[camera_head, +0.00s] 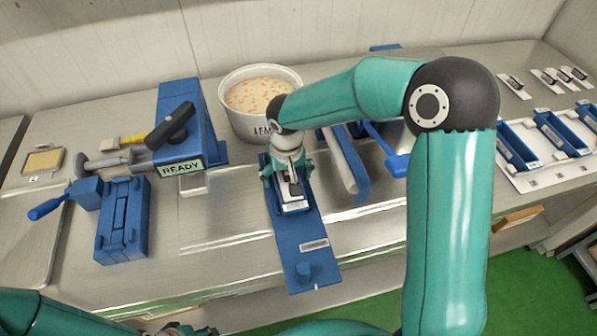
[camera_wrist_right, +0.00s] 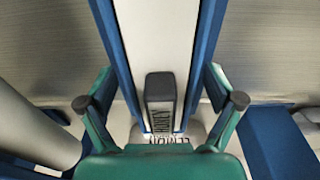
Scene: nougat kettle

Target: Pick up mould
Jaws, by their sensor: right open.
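A long mould with blue side walls and a pale inside (camera_wrist_right: 158,40) runs up the middle of the right wrist view. A dark upright block (camera_wrist_right: 160,100) stands at its near end, by a label reading LEMON. My right gripper (camera_wrist_right: 160,102) is open, one finger on each side of the mould, with gaps between. In the head view the right gripper (camera_head: 287,168) is over the mould's labelled end (camera_head: 293,204), at a blue board (camera_head: 300,255); the arm and gripper hide the rest. Only teal left arm parts show at the bottom left; its fingers cannot be made out.
A white kettle (camera_head: 241,122) of nougat stands just behind. A blue press with a READY sign (camera_head: 182,168) and a blue block (camera_head: 135,215) stand left. A roller (camera_head: 338,160) and a blue-handled tool (camera_head: 397,165) lie right. Several blue moulds (camera_head: 517,145) are at the far right.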

